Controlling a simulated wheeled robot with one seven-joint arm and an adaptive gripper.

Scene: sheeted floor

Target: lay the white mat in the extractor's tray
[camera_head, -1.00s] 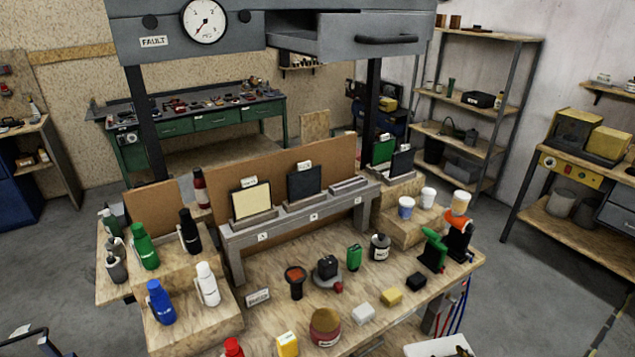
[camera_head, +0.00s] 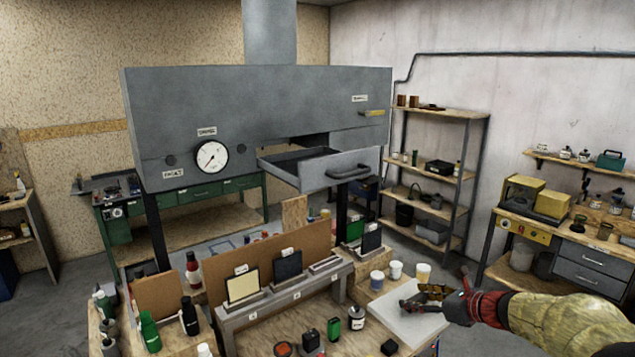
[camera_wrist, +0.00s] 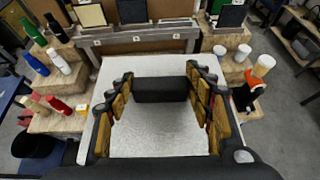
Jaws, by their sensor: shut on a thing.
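The white mat (camera_head: 400,325) is a flat pale sheet held in the air over the right part of the workbench in the head view. My gripper (camera_head: 425,298) is shut on it from above. In the wrist view the mat (camera_wrist: 155,130) spreads under my gripper (camera_wrist: 160,90), with a black bar between the yellow-padded fingers. The grey extractor (camera_head: 260,110) hangs over the bench. Its tray (camera_head: 335,172) is pulled out like a drawer, with a handle in front, and its visible inside looks empty. The mat is lower than the tray, to its right and apart from it.
A raised grey stand (camera_head: 290,295) with upright panels is on the bench below the extractor. Paper cups (camera_head: 396,270) stand beside the mat. Bottles (camera_head: 190,315) and small items crowd the bench. Open air lies between mat and tray.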

